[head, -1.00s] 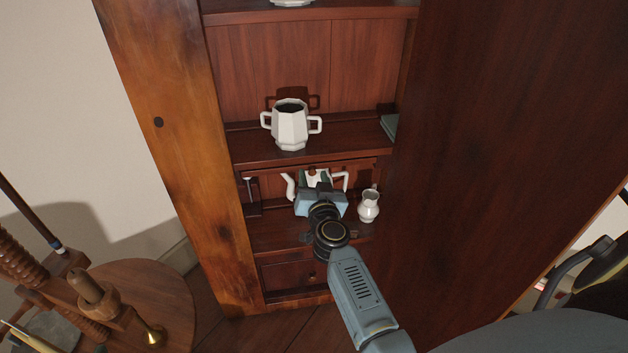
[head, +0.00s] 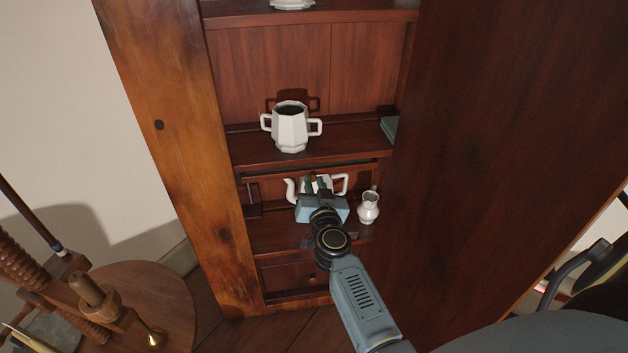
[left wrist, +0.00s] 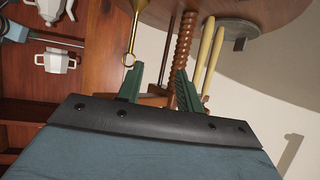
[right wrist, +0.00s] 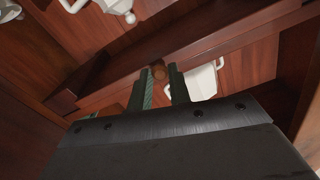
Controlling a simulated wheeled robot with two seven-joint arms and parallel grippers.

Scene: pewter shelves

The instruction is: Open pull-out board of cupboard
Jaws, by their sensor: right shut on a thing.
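The cupboard's pull-out board (head: 270,173) is a thin dark red-brown board under the middle shelf, with a dark gap above its front edge. My right gripper (head: 313,184) reaches into the niche below that shelf. In the right wrist view the gripper (right wrist: 159,75) is shut on the board's small round brown knob (right wrist: 158,70), and the board's front (right wrist: 215,48) runs diagonally behind it. In the head view my gripper mostly hides the knob. My left gripper (left wrist: 157,88) is open and empty, away from the board and outside the head view.
A white teapot (head: 291,190) stands behind my right gripper, with a small white jug (head: 368,207) to its right. A white two-handled pot (head: 290,130) stands on the shelf above. A tall door (head: 500,130) bounds the right side. A round wooden table (head: 165,300) stands at left.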

